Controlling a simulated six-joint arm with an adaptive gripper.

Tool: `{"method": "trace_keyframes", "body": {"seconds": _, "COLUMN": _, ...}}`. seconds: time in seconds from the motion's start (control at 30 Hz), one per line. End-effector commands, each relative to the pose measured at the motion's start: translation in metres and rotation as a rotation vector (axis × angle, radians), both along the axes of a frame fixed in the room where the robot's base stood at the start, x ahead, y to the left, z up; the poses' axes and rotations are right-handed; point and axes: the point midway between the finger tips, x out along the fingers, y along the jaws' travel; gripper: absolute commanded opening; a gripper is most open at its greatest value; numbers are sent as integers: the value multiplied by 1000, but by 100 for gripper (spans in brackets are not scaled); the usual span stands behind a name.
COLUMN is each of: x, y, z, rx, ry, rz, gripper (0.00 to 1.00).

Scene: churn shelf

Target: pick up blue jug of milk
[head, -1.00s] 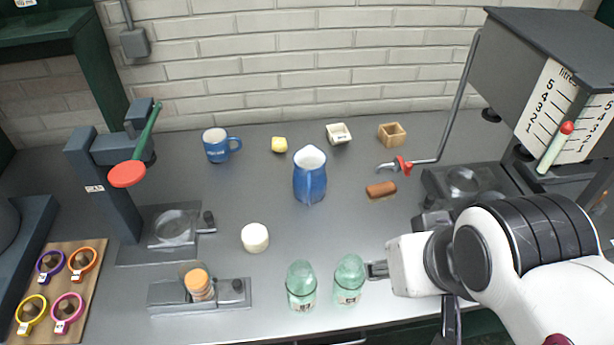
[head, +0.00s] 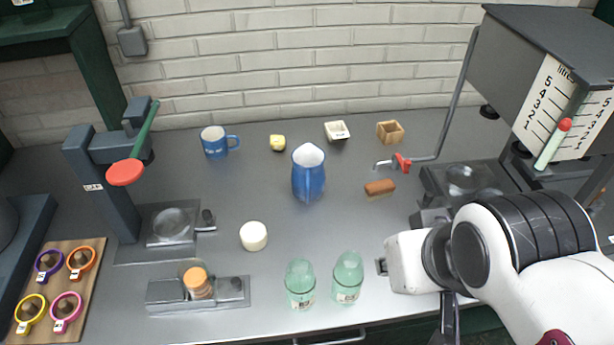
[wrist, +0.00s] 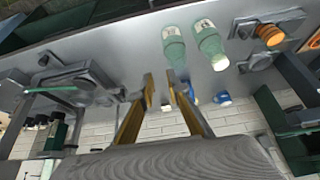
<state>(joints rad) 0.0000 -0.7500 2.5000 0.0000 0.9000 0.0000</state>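The blue jug (head: 309,180) stands upright in the middle of the counter, with white showing inside its mouth. In the wrist view a bit of blue (wrist: 187,88) behind the right finger may be the jug, mostly hidden. My gripper (head: 381,267) is at the front right of the jug, well apart from it, beside the green bottles. In the wrist view my gripper (wrist: 161,82) has its two fingers apart with nothing held between them.
Two green glass bottles (head: 300,285) (head: 347,278) stand between my gripper and the counter's front left. A white round piece (head: 253,236) lies left of the jug. A blue mug (head: 214,141) is behind left, a brown block (head: 380,188) right. A dispenser (head: 540,80) stands at right.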

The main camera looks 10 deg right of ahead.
Motion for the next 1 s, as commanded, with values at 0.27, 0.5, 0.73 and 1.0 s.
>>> {"method": "trace_keyframes", "body": {"seconds": 0.27, "x": 2, "y": -1, "z": 0, "rx": -4, "ry": -3, "rz": -2, "gripper": 16}}
{"method": "trace_keyframes", "body": {"seconds": 0.5, "x": 28, "y": -19, "z": 7, "rx": -63, "ry": -47, "rz": -19, "gripper": 16}}
{"method": "trace_keyframes", "body": {"seconds": 0.73, "x": 84, "y": -54, "z": 23, "rx": -183, "ry": -146, "rz": -29, "gripper": 16}}
{"method": "trace_keyframes", "body": {"seconds": 1.0, "x": 156, "y": -87, "z": 42, "rx": -319, "ry": -274, "rz": 17, "gripper": 16}}
